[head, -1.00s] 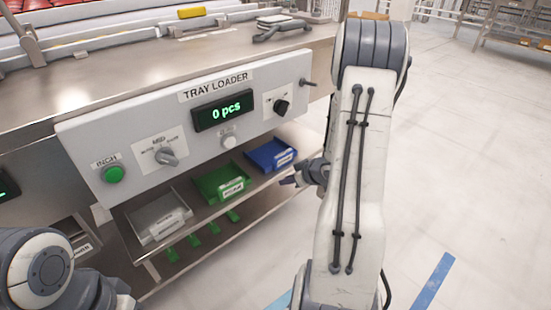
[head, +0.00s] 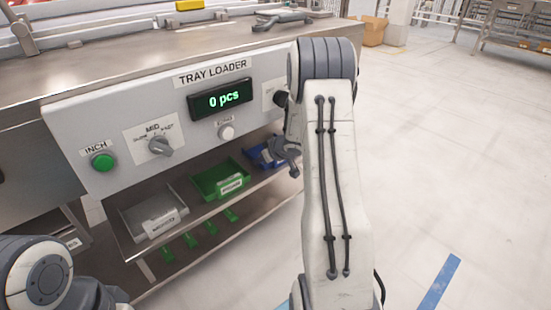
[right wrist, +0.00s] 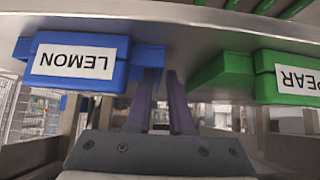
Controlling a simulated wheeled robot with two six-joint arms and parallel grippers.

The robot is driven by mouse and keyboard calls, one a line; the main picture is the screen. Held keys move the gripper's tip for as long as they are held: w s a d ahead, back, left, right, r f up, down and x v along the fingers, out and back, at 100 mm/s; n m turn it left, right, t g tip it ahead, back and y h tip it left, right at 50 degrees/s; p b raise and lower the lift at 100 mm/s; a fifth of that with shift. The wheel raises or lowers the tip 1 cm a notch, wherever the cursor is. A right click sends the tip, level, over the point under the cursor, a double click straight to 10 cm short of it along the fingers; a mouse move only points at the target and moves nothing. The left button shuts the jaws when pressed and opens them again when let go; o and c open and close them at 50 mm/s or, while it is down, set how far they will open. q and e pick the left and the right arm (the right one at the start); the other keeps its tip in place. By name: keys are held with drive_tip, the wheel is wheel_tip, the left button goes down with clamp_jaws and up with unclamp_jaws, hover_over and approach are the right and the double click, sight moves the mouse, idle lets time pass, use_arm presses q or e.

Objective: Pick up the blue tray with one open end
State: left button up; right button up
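The blue tray (head: 256,153) sits at the right end of the shelf under the loader panel, partly hidden behind my right gripper (head: 290,158). In the right wrist view, which looks upside down, the blue tray (right wrist: 115,72) is at the upper left with a LEMON label. My right gripper's two dark fingers (right wrist: 162,85) have a gap between them and nothing visible is held. The fingertips overlap the tray's edge in the picture; I cannot tell whether they touch it. Part of my left arm shows at the lower left, but its gripper is out of view.
A green tray (head: 222,180), labelled PEAR in the right wrist view (right wrist: 235,72), sits beside the blue one. A grey tray (head: 153,210) is farther left. The control panel (head: 75,130) overhangs the shelf. Open floor (head: 450,170) lies to the right.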

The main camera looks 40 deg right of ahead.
drive_tip(key=shift+w+f, duration=0.15)
clamp_jaws()
idle(1.4)
